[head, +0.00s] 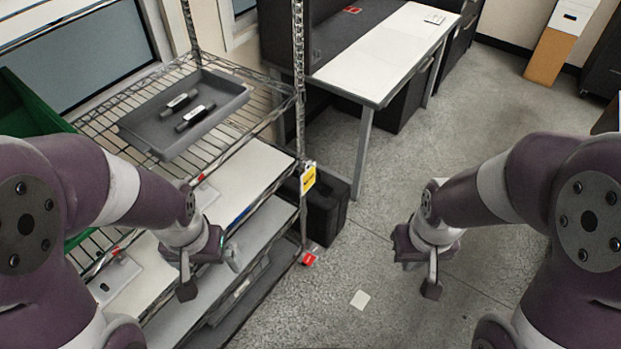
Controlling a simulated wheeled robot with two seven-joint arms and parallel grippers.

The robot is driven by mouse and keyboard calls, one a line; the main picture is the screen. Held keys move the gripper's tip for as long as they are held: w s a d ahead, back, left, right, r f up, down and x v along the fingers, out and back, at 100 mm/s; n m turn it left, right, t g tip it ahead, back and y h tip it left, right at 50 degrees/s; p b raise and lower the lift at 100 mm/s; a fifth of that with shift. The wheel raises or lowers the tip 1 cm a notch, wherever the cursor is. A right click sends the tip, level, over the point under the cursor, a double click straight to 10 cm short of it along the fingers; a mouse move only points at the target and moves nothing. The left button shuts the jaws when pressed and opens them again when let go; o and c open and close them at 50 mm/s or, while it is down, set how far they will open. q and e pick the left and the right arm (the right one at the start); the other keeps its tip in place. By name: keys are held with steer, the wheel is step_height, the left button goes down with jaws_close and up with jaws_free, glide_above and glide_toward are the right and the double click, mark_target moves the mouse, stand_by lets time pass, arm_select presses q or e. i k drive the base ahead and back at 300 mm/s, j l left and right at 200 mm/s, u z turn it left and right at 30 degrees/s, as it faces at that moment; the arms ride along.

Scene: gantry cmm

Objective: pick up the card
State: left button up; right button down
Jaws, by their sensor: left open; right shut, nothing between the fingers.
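A yellow and white tag (308,180) hangs on the wire rack's front post, and a small white piece (435,18) lies on the far desk. I cannot tell for sure which of these is the card. My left gripper (208,268) is open and empty in front of the rack shelves.
A wire rack (222,158) at left holds a dark grey tray (145,130) with two small dark items, beside a green bin (30,110). A white desk (385,50) stands behind, with a black box (325,212) nearer. Open floor lies centre and right.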

mark_target(308, 179)
steer(key=i+l+z, duration=0.2)
steer(key=i, duration=0.45)
steer(key=i+l+z, duration=0.25)
steer(key=i, duration=0.45)
